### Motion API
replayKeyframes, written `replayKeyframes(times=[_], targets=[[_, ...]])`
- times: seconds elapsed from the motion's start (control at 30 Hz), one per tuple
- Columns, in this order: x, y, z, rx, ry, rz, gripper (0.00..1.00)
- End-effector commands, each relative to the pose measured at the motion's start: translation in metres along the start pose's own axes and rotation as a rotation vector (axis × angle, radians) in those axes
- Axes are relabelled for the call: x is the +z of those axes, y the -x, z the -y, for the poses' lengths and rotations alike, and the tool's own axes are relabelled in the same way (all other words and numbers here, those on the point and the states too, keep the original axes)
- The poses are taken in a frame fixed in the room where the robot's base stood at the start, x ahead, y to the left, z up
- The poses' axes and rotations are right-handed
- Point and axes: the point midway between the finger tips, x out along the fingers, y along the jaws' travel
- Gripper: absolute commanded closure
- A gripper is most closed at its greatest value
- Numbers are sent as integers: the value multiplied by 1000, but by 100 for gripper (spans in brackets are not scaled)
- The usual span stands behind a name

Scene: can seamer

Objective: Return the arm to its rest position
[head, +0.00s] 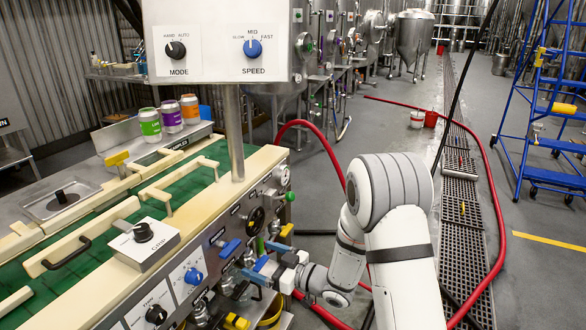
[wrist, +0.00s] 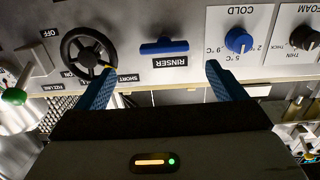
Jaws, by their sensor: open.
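My arm reaches from the lower right of the head view toward the machine's front panel. My gripper (head: 262,271) is at the panel's right part, low in front of it. In the wrist view my gripper (wrist: 160,68) has its two blue fingers spread wide, with nothing held between them. The blue RINSER handle (wrist: 164,46) lies horizontal in that view, beyond the fingertips and apart from them. In the head view the RINSER handle (head: 229,249) is just up and left of my gripper.
A black handwheel (wrist: 88,52) and the blue COLD knob (wrist: 238,40) flank the handle. The seamer's panel edge (head: 270,160) and post (head: 232,130) stand close to the arm. A red hose (head: 497,215) crosses the floor. A blue ladder (head: 540,100) stands at right.

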Motion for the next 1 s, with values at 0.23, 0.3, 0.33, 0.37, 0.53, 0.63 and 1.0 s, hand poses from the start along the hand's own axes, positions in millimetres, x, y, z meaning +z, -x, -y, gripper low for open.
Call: replayKeyframes(times=[0.23, 0.3, 0.33, 0.37, 0.53, 0.63, 1.0], targets=[[-45, 34, -56, 285, 91, 245, 9], [-60, 56, -72, 395, 96, 339, 9], [-66, 67, -78, 441, 93, 379, 9], [-72, 78, -83, 486, 89, 418, 9], [-105, 150, -92, 722, 6, 625, 9], [-121, 194, -80, 836, -82, 737, 9], [-161, 318, 47, 1013, -561, 1064, 9]])
